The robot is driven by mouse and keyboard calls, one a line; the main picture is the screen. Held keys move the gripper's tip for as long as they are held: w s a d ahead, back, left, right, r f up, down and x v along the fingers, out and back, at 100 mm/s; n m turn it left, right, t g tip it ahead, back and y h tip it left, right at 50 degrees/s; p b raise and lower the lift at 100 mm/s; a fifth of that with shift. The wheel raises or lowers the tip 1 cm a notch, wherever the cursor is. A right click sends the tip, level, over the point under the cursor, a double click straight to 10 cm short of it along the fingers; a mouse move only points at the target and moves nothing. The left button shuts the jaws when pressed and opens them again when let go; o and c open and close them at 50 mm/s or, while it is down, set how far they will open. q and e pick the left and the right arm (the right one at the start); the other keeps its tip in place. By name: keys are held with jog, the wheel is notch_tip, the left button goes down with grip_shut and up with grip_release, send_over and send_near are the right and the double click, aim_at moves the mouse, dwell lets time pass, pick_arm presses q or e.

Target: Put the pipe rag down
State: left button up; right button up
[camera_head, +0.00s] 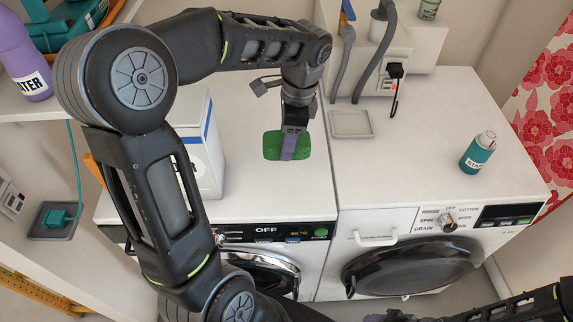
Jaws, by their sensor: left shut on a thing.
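The pipe rag appears to be the flat green piece (272,146) over the top of the left washing machine, near its right side. My left gripper (289,150) points down onto its middle and is shut on it, with a purplish finger crossing the green. The rag looks level and very close to the white top. I cannot tell whether it touches that surface. My right arm shows at the bottom right edge, and its gripper (368,314) is only partly in view, low in front of the right machine.
A white box (205,150) stands left of the rag. A shallow grey tray (351,124), hoses and a plug (395,71) are at the back right. A teal bottle (478,152) stands on the right machine (430,110). White top is free around the rag and toward the front.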

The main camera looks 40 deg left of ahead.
pick_arm(q)
jog(key=shift+f, duration=2.3)
jog(key=shift+f+p, duration=0.3)
jog(key=shift+f, duration=1.55)
jog(key=shift+f, duration=0.15)
jog(key=o, duration=1.4)
jog(key=shift+c, duration=0.2)
